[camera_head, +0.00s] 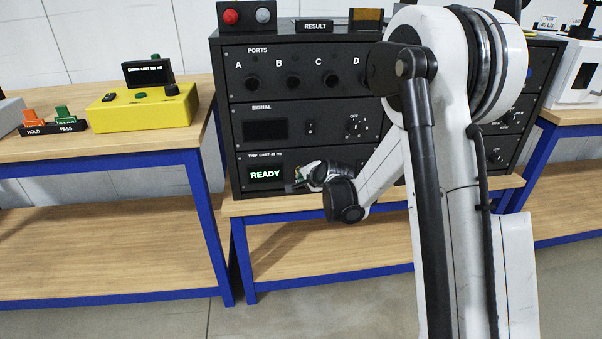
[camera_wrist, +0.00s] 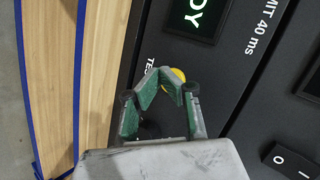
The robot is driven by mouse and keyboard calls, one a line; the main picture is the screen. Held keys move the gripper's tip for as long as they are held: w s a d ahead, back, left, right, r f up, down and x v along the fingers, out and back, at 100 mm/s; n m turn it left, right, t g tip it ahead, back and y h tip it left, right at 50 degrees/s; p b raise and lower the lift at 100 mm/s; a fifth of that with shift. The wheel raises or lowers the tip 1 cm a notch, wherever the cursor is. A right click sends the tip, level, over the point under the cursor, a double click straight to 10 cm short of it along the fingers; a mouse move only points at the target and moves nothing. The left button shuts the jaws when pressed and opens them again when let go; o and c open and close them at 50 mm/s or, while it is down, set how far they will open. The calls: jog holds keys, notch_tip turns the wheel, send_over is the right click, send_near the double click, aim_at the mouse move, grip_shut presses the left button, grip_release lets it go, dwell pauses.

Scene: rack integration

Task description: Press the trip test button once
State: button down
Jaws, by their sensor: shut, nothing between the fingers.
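The trip test button is a yellow round button (camera_wrist: 178,74) on the black panel, partly hidden behind my fingertips in the wrist view. A label starting "TE" stands beside it, the rest covered. My gripper (camera_wrist: 161,74) is shut and empty, its green-padded fingers pointing at the panel with the tips right at the button. I cannot tell whether they touch it. In the head view my gripper (camera_head: 298,176) is at the bottom row of the rack, just right of the lit READY display (camera_head: 266,174), and the button is hidden. The display also shows in the wrist view (camera_wrist: 197,17).
The black rack (camera_head: 217,110) stands on a wooden bench with blue legs. A black rocker switch (camera_wrist: 290,160) is at lower right in the wrist view. My arm covers the rack's right part.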

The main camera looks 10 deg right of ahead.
jog(key=shift+w, duration=0.1)
dwell(0.3)
jog(key=shift+w, duration=0.35)
jog(key=shift+s, duration=0.1)
jog(key=shift+s+b, duration=0.3)
jog(key=shift+s, duration=0.05)
jog(key=shift+s, duration=0.1)
jog(key=s, duration=0.4)
jog(key=s+b, duration=0.1)
jog(key=shift+s+a, duration=0.25)
jog(key=shift+s, duration=0.15)
dwell(0.3)
jog(key=shift+r, duration=0.1)
dwell(0.4)
